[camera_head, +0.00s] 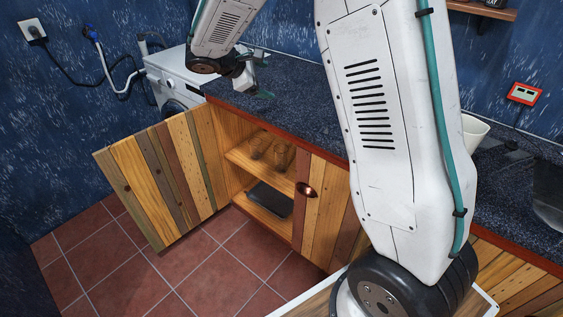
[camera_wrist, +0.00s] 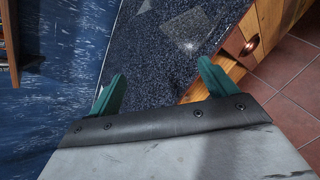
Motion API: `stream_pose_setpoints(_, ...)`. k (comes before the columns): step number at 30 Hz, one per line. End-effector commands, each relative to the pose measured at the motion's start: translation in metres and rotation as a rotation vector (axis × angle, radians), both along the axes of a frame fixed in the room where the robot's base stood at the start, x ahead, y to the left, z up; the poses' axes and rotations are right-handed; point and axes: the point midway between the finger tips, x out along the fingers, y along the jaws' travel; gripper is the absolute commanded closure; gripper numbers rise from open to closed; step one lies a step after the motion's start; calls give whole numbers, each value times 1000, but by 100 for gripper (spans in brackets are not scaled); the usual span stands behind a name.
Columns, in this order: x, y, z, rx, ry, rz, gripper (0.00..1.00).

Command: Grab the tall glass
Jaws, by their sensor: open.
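Glass-like see-through items stand on the upper shelf of the open cabinet, one at the left (camera_head: 259,145) and one at the right (camera_head: 281,155). They are small and dim, so I cannot tell which is the tall glass. My gripper (camera_head: 263,77) is above the far left part of the countertop, higher than the shelf and apart from the glasses. In the wrist view my gripper (camera_wrist: 160,82) has its two green fingers spread, with only speckled countertop (camera_wrist: 160,50) between them. No glass shows in the wrist view.
The cabinet's left door (camera_head: 165,170) stands open over the tiled floor; its right door (camera_head: 322,210) is shut. A dark flat item (camera_head: 270,200) lies on the lower shelf. A washing machine (camera_head: 170,85) stands left of the counter. A white cup (camera_head: 475,132) is on the right.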

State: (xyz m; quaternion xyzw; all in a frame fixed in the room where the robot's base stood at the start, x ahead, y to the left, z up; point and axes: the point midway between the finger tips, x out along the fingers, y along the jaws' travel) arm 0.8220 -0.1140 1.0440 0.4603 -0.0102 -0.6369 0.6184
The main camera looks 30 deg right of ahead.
Motion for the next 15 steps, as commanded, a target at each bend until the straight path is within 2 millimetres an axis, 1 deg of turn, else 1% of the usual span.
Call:
stream_pose_setpoints(1,26,6,-23,-53,37,63,16)
stream_pose_setpoints(2,41,9,-34,-84,55,102,16)
stream_pose_setpoints(3,60,13,-50,-126,78,154,16)
stream_pose_setpoints(5,86,22,-75,-187,114,232,16)
stream_pose_setpoints(6,102,27,-92,-227,135,283,16)
stream_pose_setpoints(8,124,37,-119,-283,168,358,16)
stream_pose_setpoints(9,137,44,-137,-319,189,408,16)
stream_pose_setpoints(11,154,55,-164,-369,218,478,16)
stream_pose_setpoints(12,164,61,-182,-400,237,521,16)
stream_pose_setpoints(14,176,64,-211,-443,268,582,16)
stream_pose_setpoints(15,181,60,-232,-467,292,614,16)
